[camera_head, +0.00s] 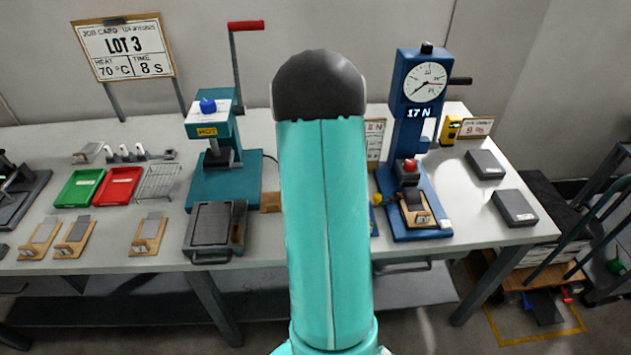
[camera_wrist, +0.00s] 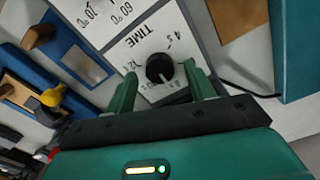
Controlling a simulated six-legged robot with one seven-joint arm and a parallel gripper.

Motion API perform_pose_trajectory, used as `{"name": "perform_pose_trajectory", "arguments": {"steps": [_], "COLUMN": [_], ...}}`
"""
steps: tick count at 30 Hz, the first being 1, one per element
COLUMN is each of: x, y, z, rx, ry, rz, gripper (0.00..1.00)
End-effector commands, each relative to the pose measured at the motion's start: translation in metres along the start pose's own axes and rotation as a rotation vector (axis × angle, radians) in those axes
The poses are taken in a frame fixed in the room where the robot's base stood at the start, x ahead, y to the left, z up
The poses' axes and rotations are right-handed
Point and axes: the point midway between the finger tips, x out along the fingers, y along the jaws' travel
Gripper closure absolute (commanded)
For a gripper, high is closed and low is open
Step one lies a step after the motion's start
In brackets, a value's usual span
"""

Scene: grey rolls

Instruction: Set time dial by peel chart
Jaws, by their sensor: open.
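In the wrist view, the black time dial (camera_wrist: 158,68) sits on a white panel (camera_wrist: 150,22) marked TIME. The panel's labels are tilted; 4 s is readable above the dial, and others around it are partly hidden. A small pale mark shows low on the knob. My gripper (camera_wrist: 160,72) has its two green fingers apart, one on each side of the dial; contact cannot be told. In the head view my arm hides the gripper and dial. A chart card (camera_head: 375,139), mostly behind my arm, shows N and S.
A blue tester (camera_head: 414,110) with a gauge reads 17 N. A teal press (camera_head: 224,180) with a red-handled lever stands left of my arm. Green (camera_head: 79,188) and red (camera_head: 112,187) trays lie further left.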

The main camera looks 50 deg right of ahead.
Motion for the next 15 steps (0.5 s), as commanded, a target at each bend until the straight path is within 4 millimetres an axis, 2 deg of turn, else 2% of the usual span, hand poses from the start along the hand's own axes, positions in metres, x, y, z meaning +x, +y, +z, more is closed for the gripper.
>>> {"name": "perform_pose_trajectory", "arguments": {"steps": [15], "x": [-0.106], "y": [-0.001], "z": [0.000], "rx": [-0.001], "ry": [0.004], "rz": [-0.002], "gripper": [0.46]}}
